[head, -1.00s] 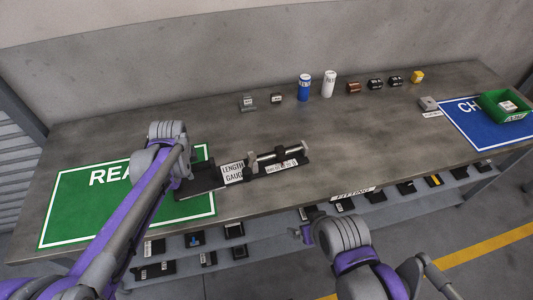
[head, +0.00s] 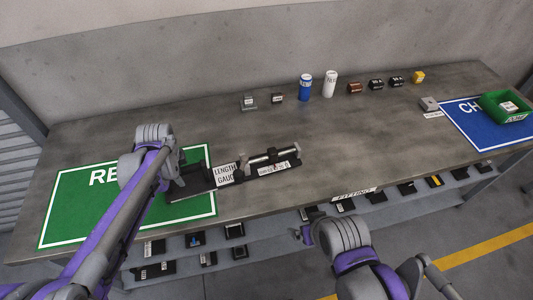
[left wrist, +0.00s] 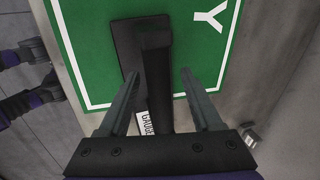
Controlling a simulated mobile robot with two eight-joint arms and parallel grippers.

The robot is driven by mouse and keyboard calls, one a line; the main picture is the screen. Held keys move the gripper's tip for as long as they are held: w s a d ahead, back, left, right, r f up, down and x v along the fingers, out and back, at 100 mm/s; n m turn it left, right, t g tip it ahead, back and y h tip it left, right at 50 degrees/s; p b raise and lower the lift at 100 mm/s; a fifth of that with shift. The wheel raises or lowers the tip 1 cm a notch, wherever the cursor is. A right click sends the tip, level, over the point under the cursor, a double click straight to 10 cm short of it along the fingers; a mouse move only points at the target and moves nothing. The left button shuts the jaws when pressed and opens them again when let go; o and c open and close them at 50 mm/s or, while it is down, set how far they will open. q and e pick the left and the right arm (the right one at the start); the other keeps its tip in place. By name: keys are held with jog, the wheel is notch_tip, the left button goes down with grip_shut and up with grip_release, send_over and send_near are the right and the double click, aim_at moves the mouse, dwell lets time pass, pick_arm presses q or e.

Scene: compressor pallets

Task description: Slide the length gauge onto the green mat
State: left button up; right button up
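The length gauge (head: 226,175) is a long black fixture with a white label and a metal rod at its right end. Its left plate lies over the right part of the green mat (head: 70,205); the labelled part and rod are on bare bench to the right. In the left wrist view the gauge's black plate and raised bar (left wrist: 156,60) lie over the green mat (left wrist: 90,50). My left gripper (left wrist: 160,78) has its fingers apart, one on each side of the bar, with narrow gaps showing.
The grey bench (head: 330,140) is clear right of the gauge. Small parts, a blue can (head: 305,88) and a white can (head: 330,84) stand along the back. A green bin (head: 505,107) sits on a blue mat (head: 465,125) at right. A lower shelf holds several dark parts.

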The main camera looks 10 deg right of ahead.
pick_arm(q)
jog(key=shift+d+r, duration=0.1)
jog(key=shift+d, duration=0.05)
jog(key=v, duration=1.2)
jog(key=s+a+f+n+t+p, duration=0.1)
jog(key=s+f+n, duration=0.3)
jog(key=s+n, duration=0.4)
jog(key=s+a+f+n+t+p, duration=0.1)
jog(key=s+a+f+n, duration=0.2)
jog(key=s+n, duration=0.6)
jog(key=s+f, duration=0.1)
jog(key=s, duration=0.3)
jog(key=shift+s, duration=0.4)
jog(key=shift+a+r, duration=0.1)
jog(key=shift+r, duration=0.05)
